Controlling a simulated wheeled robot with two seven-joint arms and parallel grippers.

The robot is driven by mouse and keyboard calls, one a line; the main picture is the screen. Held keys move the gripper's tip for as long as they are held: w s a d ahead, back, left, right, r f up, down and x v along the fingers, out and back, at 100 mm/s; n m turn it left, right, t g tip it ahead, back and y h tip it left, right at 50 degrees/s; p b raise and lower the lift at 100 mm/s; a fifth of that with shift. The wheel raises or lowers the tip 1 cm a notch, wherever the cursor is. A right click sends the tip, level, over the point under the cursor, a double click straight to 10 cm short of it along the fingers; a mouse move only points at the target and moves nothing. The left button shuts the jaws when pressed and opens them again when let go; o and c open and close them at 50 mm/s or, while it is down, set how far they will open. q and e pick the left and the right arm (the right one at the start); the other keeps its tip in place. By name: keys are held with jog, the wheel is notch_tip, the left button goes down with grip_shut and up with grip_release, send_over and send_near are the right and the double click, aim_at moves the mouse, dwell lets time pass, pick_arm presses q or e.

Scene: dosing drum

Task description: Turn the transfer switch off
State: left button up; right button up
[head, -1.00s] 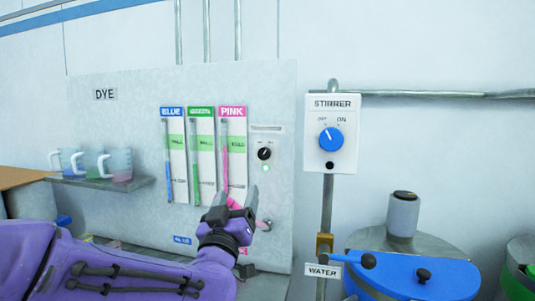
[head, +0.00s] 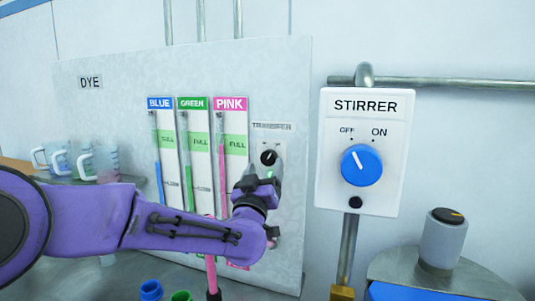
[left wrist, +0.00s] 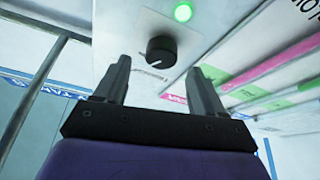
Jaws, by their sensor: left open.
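The transfer switch is a small black knob (head: 268,157) under the TRANSFER label (head: 273,127) on the grey dye panel (head: 110,120). A green lamp (left wrist: 183,12) beside the knob is lit. In the left wrist view the knob (left wrist: 161,52) lies ahead, between the lines of the two fingers and a little beyond their tips. My left gripper (head: 262,170) is open and empty, just below the knob in the head view; in the left wrist view its fingers (left wrist: 160,77) stand apart. I see no contact with the knob. My right gripper is not in view.
To the left of the switch are the BLUE (head: 160,140), GREEN (head: 195,145) and PINK (head: 231,130) level gauges. The STIRRER box (head: 335,190) with its blue knob (head: 361,165) is to the right. Jugs (head: 85,164) stand on a shelf at the left. A pipe (head: 470,82) runs along the wall.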

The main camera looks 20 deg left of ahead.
aim_at(269, 160)
pick_arm(q)
jog(key=x, duration=0.2)
jog(key=p+x, duration=0.1)
jog(key=x, duration=0.1)
jog(key=shift+w+f, duration=0.2)
jog(key=shift+f, duration=0.1)
jog(key=shift+s+r, duration=0.15)
jog(key=shift+s, duration=0.1)
jog(key=shift+w, duration=0.1)
jog(key=c, duration=1.1)
jog(key=shift+o, duration=0.2)
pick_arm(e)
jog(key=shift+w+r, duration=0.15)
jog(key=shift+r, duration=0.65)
